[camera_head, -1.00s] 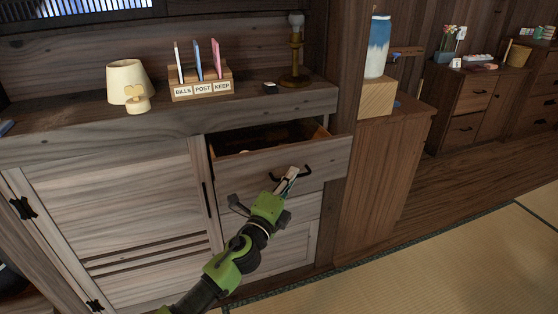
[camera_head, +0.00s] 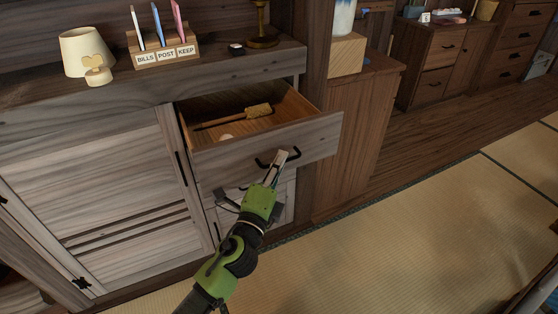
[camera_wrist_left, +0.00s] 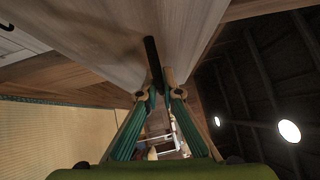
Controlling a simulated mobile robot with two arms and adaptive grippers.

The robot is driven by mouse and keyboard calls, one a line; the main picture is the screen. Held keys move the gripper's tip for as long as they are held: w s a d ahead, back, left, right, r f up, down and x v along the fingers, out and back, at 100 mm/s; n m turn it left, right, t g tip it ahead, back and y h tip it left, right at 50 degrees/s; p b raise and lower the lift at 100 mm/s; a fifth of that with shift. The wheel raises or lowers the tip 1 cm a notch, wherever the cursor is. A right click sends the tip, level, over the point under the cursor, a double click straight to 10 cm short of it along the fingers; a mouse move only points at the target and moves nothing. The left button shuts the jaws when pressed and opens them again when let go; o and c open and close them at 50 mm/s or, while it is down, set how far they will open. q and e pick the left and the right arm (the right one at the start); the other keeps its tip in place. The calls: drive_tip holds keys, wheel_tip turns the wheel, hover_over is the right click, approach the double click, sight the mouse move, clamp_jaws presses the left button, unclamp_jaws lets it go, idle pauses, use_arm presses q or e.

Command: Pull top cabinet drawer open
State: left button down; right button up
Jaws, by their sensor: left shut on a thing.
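The top drawer (camera_head: 225,160) of the grey wooden cabinet (camera_head: 95,165) stands well out from the cabinet front. Its inside shows a brush-like tool with a long handle (camera_head: 235,117) and a small pale object (camera_head: 226,137). My left gripper (camera_head: 276,165) is at the black drawer handle (camera_head: 294,154), in front of the drawer face. In the left wrist view the dark handle bar (camera_wrist_left: 152,62) runs down between the fingertips of my left gripper (camera_wrist_left: 158,82), which are shut on it. My right gripper is in neither view.
On the cabinet top stand a lamp (camera_head: 87,52), a labelled letter holder (camera_head: 165,55) and a brass stand (camera_head: 262,35). A brown side cabinet (camera_head: 360,135) is close to the drawer's right. Tatami floor (camera_head: 400,240) in front is clear.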

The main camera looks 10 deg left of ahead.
use_arm(q)
drive_tip(key=c, duration=2.5)
unclamp_jaws()
drive_tip(key=v, duration=1.2)
drive_tip(key=shift+a+f, duration=0.1)
